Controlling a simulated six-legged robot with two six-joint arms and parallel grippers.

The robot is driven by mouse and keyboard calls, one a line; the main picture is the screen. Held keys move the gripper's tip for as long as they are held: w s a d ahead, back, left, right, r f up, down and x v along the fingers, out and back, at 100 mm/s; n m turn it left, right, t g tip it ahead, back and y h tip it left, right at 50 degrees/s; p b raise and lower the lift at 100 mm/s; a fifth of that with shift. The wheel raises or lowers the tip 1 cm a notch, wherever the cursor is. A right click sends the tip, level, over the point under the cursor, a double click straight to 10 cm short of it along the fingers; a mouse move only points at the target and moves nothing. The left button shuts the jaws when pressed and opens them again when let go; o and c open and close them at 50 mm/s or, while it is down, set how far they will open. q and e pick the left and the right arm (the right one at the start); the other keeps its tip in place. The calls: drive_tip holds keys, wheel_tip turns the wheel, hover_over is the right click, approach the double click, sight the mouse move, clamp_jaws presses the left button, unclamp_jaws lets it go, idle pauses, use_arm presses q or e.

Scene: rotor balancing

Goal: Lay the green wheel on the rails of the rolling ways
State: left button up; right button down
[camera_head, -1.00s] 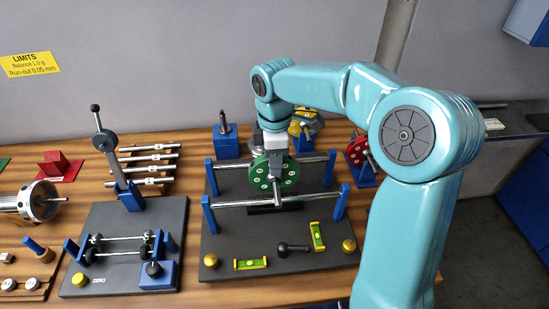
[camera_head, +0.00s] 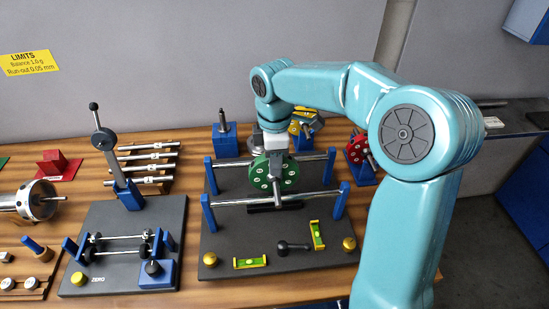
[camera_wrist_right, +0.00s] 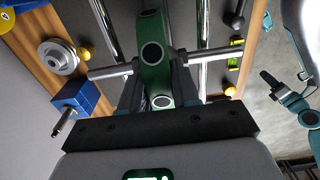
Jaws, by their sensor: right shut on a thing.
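The green wheel (camera_head: 262,174) hangs upright over the rolling ways, between the front rail (camera_head: 315,195) and the back rail (camera_head: 228,164). My right gripper (camera_head: 276,157) reaches down from above and is shut on it. In the right wrist view the wheel (camera_wrist_right: 152,62) sits between the two dark fingers (camera_wrist_right: 156,88). Its steel shaft (camera_wrist_right: 108,71) runs crosswise to the rails. In the head view the near shaft end is at the front rail; I cannot tell whether it touches. My left gripper does not show in the head view.
Blue posts (camera_head: 341,202) carry the rail ends on the dark base plate (camera_head: 225,250). A red wheel (camera_head: 357,150) stands right, a blue block with spindle (camera_head: 225,144) behind left.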

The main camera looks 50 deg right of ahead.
drive_tip(key=shift+f+b, duration=0.3)
drive_tip(key=c, duration=0.8)
unclamp_jaws()
drive_tip(key=shift+f, duration=0.1)
wheel_tip(320, 180, up, 9)
drive_tip(key=p, duration=0.8)
drive_tip(key=shift+s+a, duration=0.1)
drive_tip(key=shift+s, duration=0.05)
